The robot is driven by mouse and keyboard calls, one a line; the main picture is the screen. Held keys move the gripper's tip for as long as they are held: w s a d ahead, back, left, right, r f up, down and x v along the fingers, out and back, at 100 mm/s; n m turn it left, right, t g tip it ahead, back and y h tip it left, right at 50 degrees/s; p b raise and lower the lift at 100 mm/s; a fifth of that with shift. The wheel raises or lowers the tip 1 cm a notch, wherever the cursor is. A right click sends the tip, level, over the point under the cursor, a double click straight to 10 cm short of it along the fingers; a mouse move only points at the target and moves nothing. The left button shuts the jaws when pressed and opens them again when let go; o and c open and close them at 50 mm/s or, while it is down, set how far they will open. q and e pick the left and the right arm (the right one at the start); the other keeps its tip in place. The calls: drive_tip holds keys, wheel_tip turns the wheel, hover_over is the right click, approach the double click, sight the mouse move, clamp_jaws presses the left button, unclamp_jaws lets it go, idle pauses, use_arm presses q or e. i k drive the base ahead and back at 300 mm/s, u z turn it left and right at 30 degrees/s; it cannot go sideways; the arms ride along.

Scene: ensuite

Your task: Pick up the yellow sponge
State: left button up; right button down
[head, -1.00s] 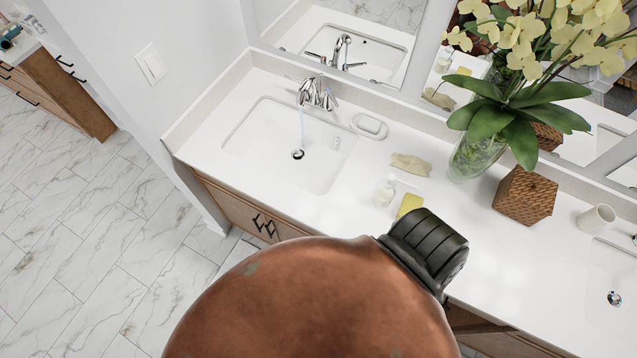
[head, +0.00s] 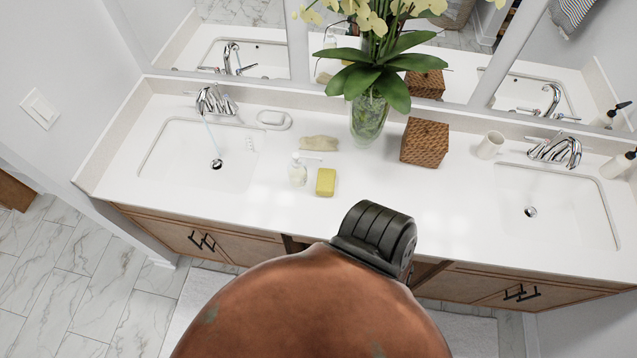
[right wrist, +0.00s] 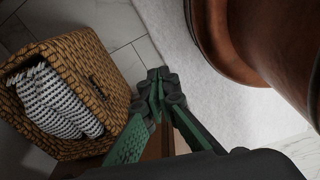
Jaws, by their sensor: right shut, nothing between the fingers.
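The yellow sponge (head: 326,182) lies on the white vanity counter (head: 440,205), near its front edge and left of the middle in the head view. A clear soap bottle (head: 297,170) stands just left of it. My right gripper (right wrist: 158,78) shows only in the right wrist view. Its green and black fingers are together with nothing between them. It is low over the floor, beside a wicker basket, away from the sponge. My left gripper is not in either view.
A beige cloth-like item (head: 319,143) and a soap dish (head: 274,120) lie behind the sponge. A flower vase (head: 368,118) and woven box (head: 425,142) stand further right. Sinks lie left (head: 200,155) and right (head: 555,205). A wicker basket (right wrist: 105,75) holds a towel.

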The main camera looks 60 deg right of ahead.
sight(325, 185)
drive_tip(key=u, duration=0.75)
drive_tip(key=i, duration=1.1)
drive_tip(key=z, duration=3.2)
drive_tip(key=i, duration=0.1)
drive_tip(key=z, duration=0.75)
